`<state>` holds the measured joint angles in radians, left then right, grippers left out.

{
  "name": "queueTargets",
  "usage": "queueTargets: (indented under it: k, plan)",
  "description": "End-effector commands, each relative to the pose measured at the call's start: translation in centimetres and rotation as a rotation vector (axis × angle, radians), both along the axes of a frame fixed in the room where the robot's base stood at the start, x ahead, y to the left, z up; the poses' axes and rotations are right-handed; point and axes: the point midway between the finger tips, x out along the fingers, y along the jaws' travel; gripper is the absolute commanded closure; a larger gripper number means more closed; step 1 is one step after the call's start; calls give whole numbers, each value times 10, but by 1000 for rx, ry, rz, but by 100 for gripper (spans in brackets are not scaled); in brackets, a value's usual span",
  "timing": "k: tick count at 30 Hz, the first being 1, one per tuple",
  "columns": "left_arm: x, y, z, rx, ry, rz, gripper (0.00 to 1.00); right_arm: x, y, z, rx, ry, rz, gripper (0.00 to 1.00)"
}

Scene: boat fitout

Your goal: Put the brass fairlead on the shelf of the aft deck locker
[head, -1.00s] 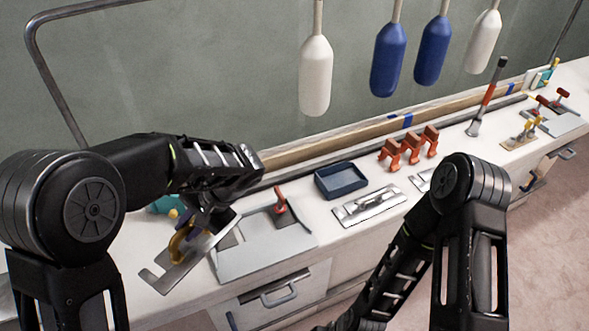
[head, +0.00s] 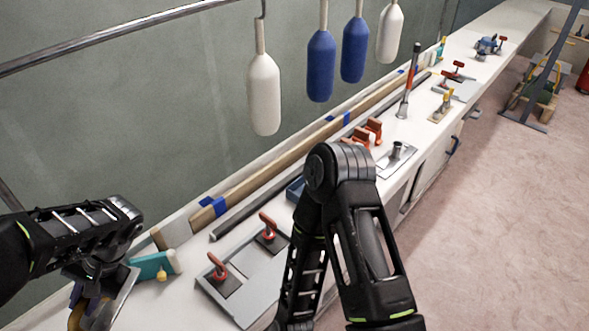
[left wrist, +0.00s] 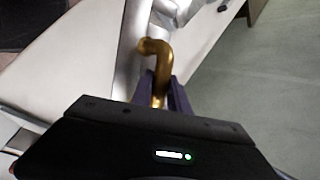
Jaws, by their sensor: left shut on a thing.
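The brass fairlead (head: 75,319) is a golden bent piece at the lower left of the head view, partly cut off by the picture edge. It also shows in the left wrist view (left wrist: 157,72), upright between the purple fingers. My left gripper (head: 86,296) is shut on it. A silvery plate (head: 120,302) shows right beside the fairlead; I cannot tell whether they are joined. My right arm crosses the middle of the head view, but its gripper is out of view. I cannot make out the aft deck locker or its shelf.
A long white bench (head: 180,292) runs to the far right. On it are a grey plate with red-handled clamps (head: 255,262), a teal tool (head: 152,266), a silver plate with a tube (head: 397,158) and a red-and-black tool (head: 408,85). Fenders hang above. The pink floor (head: 480,230) is open at right.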

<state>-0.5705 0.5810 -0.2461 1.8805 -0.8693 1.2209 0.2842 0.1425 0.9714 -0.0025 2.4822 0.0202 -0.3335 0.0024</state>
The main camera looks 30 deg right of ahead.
Motion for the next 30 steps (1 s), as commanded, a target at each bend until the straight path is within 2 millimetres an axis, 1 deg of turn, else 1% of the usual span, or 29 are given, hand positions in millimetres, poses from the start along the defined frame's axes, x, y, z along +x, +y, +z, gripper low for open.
queueTargets:
  k: [4, 8, 11, 14, 17, 18, 20, 22, 25, 28, 30]
  plan:
    - [-1, 7, -3, 0, -2, 21, 100, 0, 0, -2, 0, 0, 1, 67]
    - [-6, 24, -14, -1, -4, 84, 100, 0, 0, -7, 1, 0, 1, 67]
    - [-14, 42, -28, -3, -7, 182, 100, 0, 1, -12, 2, -2, 1, 67]
    - [-27, 60, -46, -4, -11, 348, 100, 1, 1, -18, 3, -2, 1, 67]
    - [-46, 76, -70, -2, -16, 618, 100, 1, 2, -25, 4, -4, 1, 67]
    - [-53, 79, -78, -2, -19, 743, 100, 1, 2, -27, 4, -5, 2, 67]
    - [-61, 81, -89, 0, -23, 924, 100, 1, 2, -30, 5, -6, 1, 67]
    - [-69, 81, -100, 3, -27, 1128, 100, 1, 3, -33, 6, -7, 2, 67]
    - [-74, 76, -113, 6, -31, 1423, 100, 2, 3, -36, 8, -9, 2, 67]
    - [-73, 67, -123, 11, -36, 1724, 100, 2, 4, -39, 8, -11, 3, 67]
    - [-69, 61, -128, 13, -38, 1937, 100, 2, 4, -41, 9, -12, 2, 67]
